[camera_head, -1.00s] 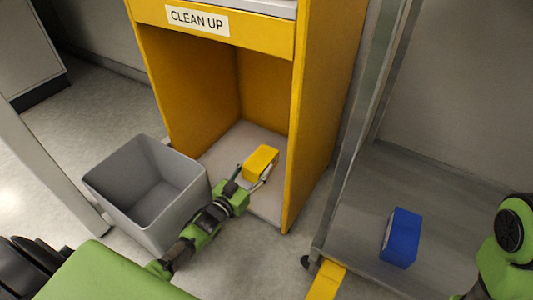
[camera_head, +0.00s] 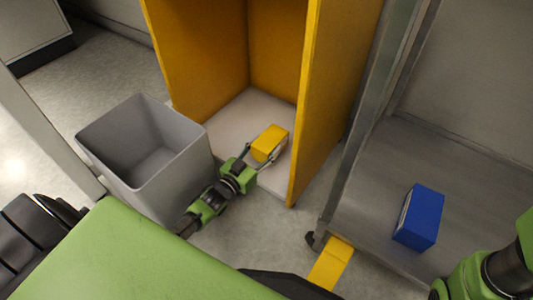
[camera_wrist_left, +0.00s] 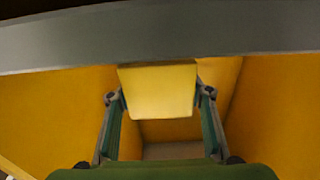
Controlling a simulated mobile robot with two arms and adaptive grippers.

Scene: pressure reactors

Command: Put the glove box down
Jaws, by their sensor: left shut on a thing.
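The glove box is a small yellow box (camera_head: 270,143) in the head view, at the mouth of the yellow cabinet and over its pale floor. It also shows in the left wrist view (camera_wrist_left: 158,92), between the fingers. My left gripper (camera_head: 262,158) is shut on it, a finger on each side. I cannot tell whether the box's underside touches the cabinet floor. Part of my right arm (camera_head: 490,270) shows at the lower right edge; its gripper is out of the picture.
The yellow cabinet (camera_head: 335,90) has side walls close to the box. A grey bin (camera_head: 180,175) stands left of the cabinet opening. A blue box (camera_head: 420,217) lies on the grey shelf (camera_head: 365,205) at the right. A yellow piece (camera_head: 330,262) is at the shelf's front.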

